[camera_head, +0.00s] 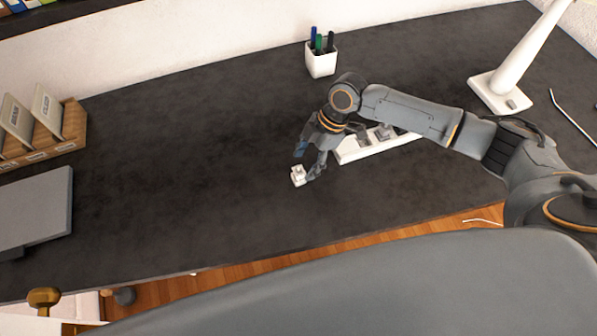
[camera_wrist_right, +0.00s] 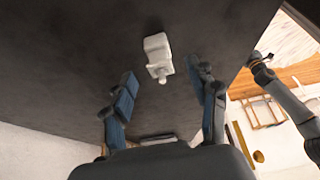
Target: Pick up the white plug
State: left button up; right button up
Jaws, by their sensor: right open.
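The white plug (camera_head: 298,175) is a small blocky piece lying on the dark desk, left of the white power strip (camera_head: 375,147). It also shows in the right wrist view (camera_wrist_right: 157,52), with its narrower end towards my gripper. My right gripper (camera_head: 307,163) is open and low over the desk, close beside the plug. In the right wrist view its two blue-padded fingers (camera_wrist_right: 162,76) are spread, with the plug just ahead of and between the fingertips. It holds nothing. My right arm hides part of the power strip.
A white pen cup (camera_head: 321,64) stands behind my right gripper, and a white lamp base (camera_head: 498,92) stands at the right. A wooden file holder (camera_head: 60,140) and a grey flat object (camera_head: 35,212) are at the left. The desk (camera_head: 190,150) between is clear.

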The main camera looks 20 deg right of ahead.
aim_at(301, 170)
jog(key=shift+a+f, duration=0.1)
jog(key=shift+f, duration=0.1)
jog(key=p+x, duration=0.2)
jog(key=x, duration=0.2)
jog(key=shift+f, duration=0.15)
jog(key=shift+a+f, duration=0.15)
jog(key=shift+f, duration=0.3)
jog(key=shift+c, duration=0.2)
grip_shut()
pick_arm(q)
jog(key=shift+w+r, duration=0.35)
jog(key=shift+r, duration=0.2)
jog(key=shift+w+r, duration=0.3)
jog(key=shift+r, duration=0.2)
